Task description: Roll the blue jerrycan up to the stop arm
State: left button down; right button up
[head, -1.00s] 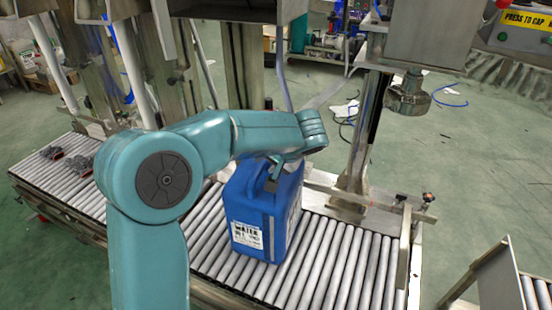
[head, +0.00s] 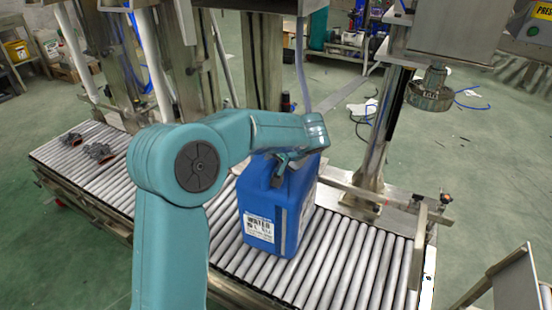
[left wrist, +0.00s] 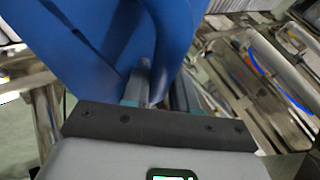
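The blue jerrycan (head: 265,212) stands upright on the rollers, its white label facing me. It also fills the upper left of the left wrist view (left wrist: 85,45). My left gripper (head: 281,170) is at the handle on top of it. In the left wrist view my fingers (left wrist: 160,88) lie close together on either side of the blue handle and appear shut on it. The stop arm (head: 417,262), an upright metal plate, crosses the rollers at the right, apart from the jerrycan. My right gripper is not in view.
Bare rollers (head: 345,265) lie between jerrycan and stop arm. A metal post (head: 377,150) and side rail stand behind them. A round capping head (head: 430,92) hangs at the upper right. Small dark parts (head: 97,152) lie on the rollers at far left.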

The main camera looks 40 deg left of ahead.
pick_arm(q)
jog(key=shift+w+d, duration=0.25)
jog(key=shift+d, duration=0.45)
jog(key=shift+w+d, duration=0.2)
jog(key=shift+d, duration=0.5)
jog(key=shift+w+d+b, duration=0.15)
jog(key=shift+w+d, duration=0.15)
jog(key=shift+d, duration=0.65)
jog(key=shift+w+d+b, duration=0.1)
jog(key=shift+w+d, duration=0.2)
jog(key=shift+d, duration=0.65)
jog(key=shift+w+d+b, duration=0.15)
jog(key=shift+w+d, duration=0.15)
jog(key=shift+d, duration=0.65)
jog(key=w+d+p, duration=0.1)
jog(key=w+d, duration=0.2)
jog(key=d, duration=0.7)
jog(key=shift+w+d+f+m+t, duration=0.15)
jog(key=shift+d+m+t, duration=0.15)
jog(key=shift+d+m, duration=0.1)
jog(key=shift+a, duration=0.1)
